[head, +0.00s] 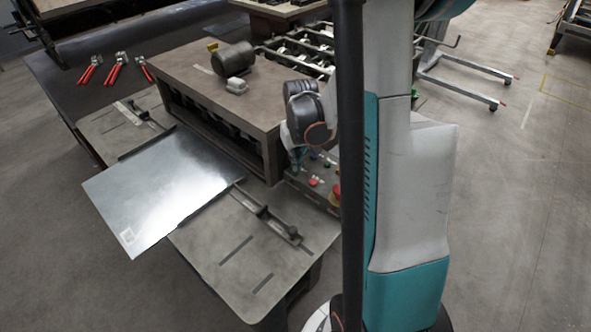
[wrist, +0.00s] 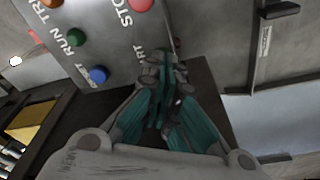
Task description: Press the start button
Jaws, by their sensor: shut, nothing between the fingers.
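The grey control box (head: 300,183) stands at the right end of the workbench, partly hidden by my arm. In the wrist view its panel (wrist: 112,45) has a green button (wrist: 75,37), a blue button (wrist: 98,74) and a red button (wrist: 140,5). Labels beside them read RUN and part of STOP. Letters "RT" (wrist: 139,55) show just left of my fingertips; the start button itself seems hidden behind the fingers. My gripper (wrist: 166,68) is shut and empty, with its tips over the panel by those letters. I cannot tell whether they touch it.
A shiny metal sheet (head: 165,190) lies on the bench, across its left and middle part. A raised brown table (head: 215,90) stands behind it, holding a dark cylinder (head: 233,57). Red-handled tools (head: 117,68) lie at the back left. A red emergency knob (head: 335,190) sits on the box.

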